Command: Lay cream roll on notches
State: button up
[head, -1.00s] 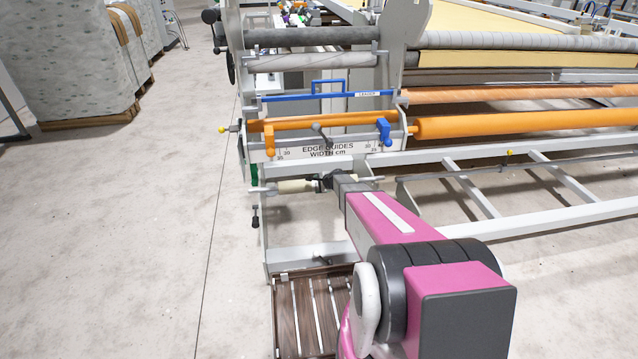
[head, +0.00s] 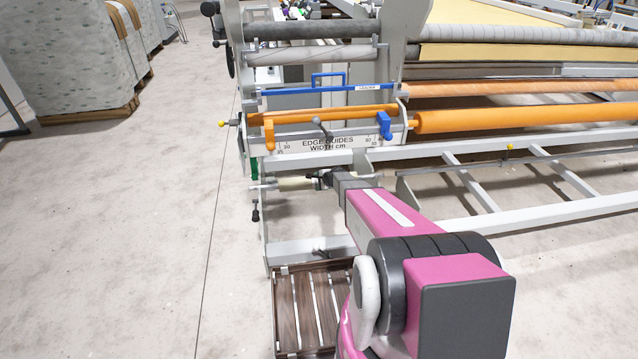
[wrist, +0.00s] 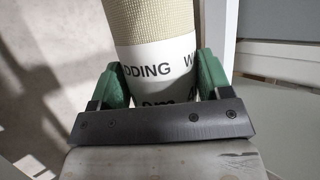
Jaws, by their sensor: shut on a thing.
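The cream roll (wrist: 150,22) fills the upper middle of the wrist view, with a white printed label band (wrist: 155,68) around its near part. My gripper (wrist: 165,85) is shut on the roll, with a green finger on each side of the label. In the head view the roll (head: 294,183) shows as a short pale cylinder low in the frame, below the edge guides plate (head: 328,144). The gripper (head: 322,179) there is small and partly hidden by my arm. I cannot make out the notches.
Orange rollers (head: 520,119) and a blue leader bar (head: 325,90) lie above the roll. Pale lower rails (head: 540,215) run to the right.

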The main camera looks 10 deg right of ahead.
jog(key=o, duration=1.3)
jog(key=v, duration=1)
jog(key=shift+s+r, duration=0.25)
jog(key=shift+s, duration=0.05)
jog(key=shift+d, duration=0.1)
